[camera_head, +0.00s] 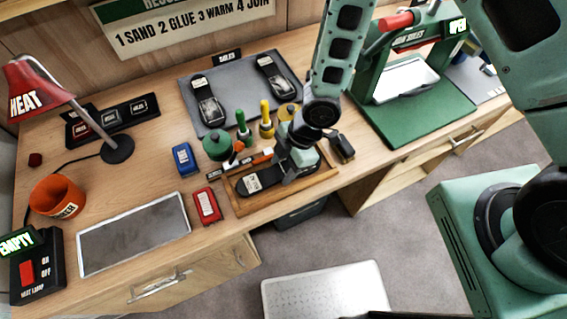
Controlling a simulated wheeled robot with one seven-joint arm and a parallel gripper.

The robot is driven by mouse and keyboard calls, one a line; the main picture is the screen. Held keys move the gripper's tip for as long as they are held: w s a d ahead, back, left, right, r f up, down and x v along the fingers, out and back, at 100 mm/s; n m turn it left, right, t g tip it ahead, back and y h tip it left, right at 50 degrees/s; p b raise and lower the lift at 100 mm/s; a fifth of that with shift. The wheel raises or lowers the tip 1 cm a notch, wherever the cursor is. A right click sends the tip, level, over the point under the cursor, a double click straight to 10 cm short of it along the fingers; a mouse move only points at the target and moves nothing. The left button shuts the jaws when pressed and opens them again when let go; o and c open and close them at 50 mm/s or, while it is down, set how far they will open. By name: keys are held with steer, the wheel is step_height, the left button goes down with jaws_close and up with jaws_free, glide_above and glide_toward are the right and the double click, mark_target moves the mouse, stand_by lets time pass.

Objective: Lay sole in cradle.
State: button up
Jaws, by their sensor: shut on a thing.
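A black sole (262,180) with a white label lies low over the wooden tray (240,209), which looks like the cradle. My gripper (298,168) points down at the sole's right end and appears shut on it. The fingers hide that end, and I cannot tell whether the sole touches the tray.
Green and yellow bottles (266,122) stand close behind the tray. A blue block (184,159) and a red block (207,206) lie left of it. The green press (402,125) stands right, its sign reading OPEN. A red heat lamp (38,90) and orange cup (58,196) stand left.

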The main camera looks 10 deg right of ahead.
steer(key=o, duration=0.8)
steer(key=shift+f, duration=0.1)
steer(key=shift+o, duration=0.2)
steer(key=s+d+r+m+h, duration=0.1)
steer(key=d+r+m, duration=0.2)
steer(key=r, duration=0.5)
steer(key=s+d+r+m+t+h, duration=0.1)
steer(key=d+r+m+h, duration=0.15)
steer(key=r, duration=0.45)
steer(key=s+d+r+m+h, duration=0.1)
steer(key=d+r+m, duration=0.15)
steer(key=r, duration=0.55)
steer(key=s+r+m, duration=0.5)
steer(key=s+r, duration=0.2)
steer(key=s, duration=0.1)
steer(key=shift+s+r+m+y+p, duration=0.15)
steer(key=shift+r+m+y+p, duration=0.15)
steer(key=shift+r+y, duration=0.05)
